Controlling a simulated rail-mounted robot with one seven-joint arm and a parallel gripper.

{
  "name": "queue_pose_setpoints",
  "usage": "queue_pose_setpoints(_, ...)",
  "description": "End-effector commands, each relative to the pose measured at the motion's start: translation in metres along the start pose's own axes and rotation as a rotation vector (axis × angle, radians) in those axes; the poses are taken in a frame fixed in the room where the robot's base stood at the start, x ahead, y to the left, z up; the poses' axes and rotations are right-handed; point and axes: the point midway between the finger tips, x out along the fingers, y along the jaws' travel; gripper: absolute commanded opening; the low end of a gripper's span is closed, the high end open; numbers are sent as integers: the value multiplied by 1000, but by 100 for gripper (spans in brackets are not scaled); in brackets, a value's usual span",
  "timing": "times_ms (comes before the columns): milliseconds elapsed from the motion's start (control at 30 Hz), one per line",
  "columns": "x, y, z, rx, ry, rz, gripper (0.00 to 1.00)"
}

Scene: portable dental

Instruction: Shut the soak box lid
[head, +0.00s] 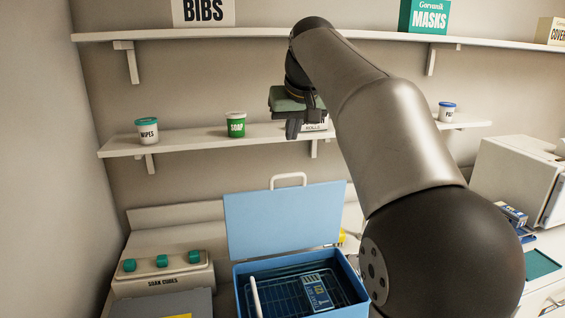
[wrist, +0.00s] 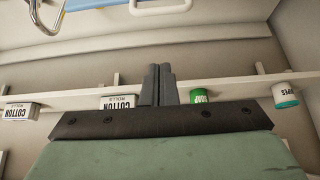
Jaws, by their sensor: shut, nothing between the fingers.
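The soak box (head: 295,262) is a blue open-topped box low in the middle of the head view. Its flat blue lid (head: 284,222) stands raised along the back edge, open, with a white loop handle (head: 289,177) on its top edge. Inside are a wire basket, a blue-and-white packet and a white rod. My gripper (head: 292,130) is shut and empty, high above and behind the lid, in front of the middle shelf. In the upside-down wrist view the shut fingers (wrist: 158,70) point toward the lid's handle (wrist: 160,6), apart from it.
The middle shelf (head: 185,140) holds a wipes tub (head: 147,131), a green soap tub (head: 236,124) and cotton rolls boxes (wrist: 117,102). A unit with teal knobs (head: 160,274) stands left of the box. A white cabinet (head: 512,175) stands at the right.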

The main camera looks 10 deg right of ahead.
Motion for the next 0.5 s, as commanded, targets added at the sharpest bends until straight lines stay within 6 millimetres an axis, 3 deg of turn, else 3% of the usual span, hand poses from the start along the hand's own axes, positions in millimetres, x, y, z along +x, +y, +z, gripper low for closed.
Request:
queue_pose_setpoints(167,6,-1,-6,-4,9,2,0)
queue_pose_setpoints(500,72,-1,-6,-4,6,2,0)
